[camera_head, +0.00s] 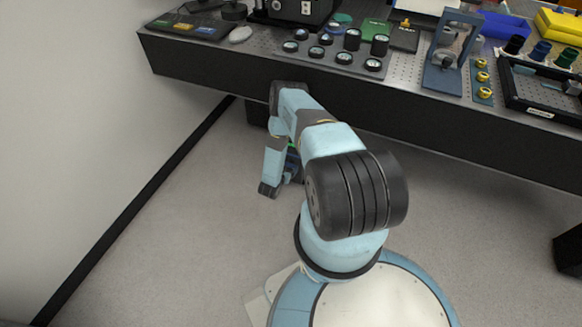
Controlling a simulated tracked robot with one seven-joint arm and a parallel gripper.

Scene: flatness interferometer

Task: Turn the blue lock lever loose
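I cannot make out a blue lock lever for certain in this view. A blue-grey upright frame (444,78) stands on the perforated bench plate at the right, with a round mount inside it. Several capped knobs, including a blue one (541,49), stand to the right of it. My arm folds down in front of the bench, and its far end, where my gripper (269,189) is, hangs over the floor below the bench edge. It is well apart from the bench-top items. The fingers are too small and too covered to tell open from shut.
The dark bench (350,88) runs across the top. Several round black-rimmed optics (344,58) sit on a grey plate. Brass-coloured rings (482,77) and a black-framed tray (540,113) are at the right. A wall (80,130) stands at the left.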

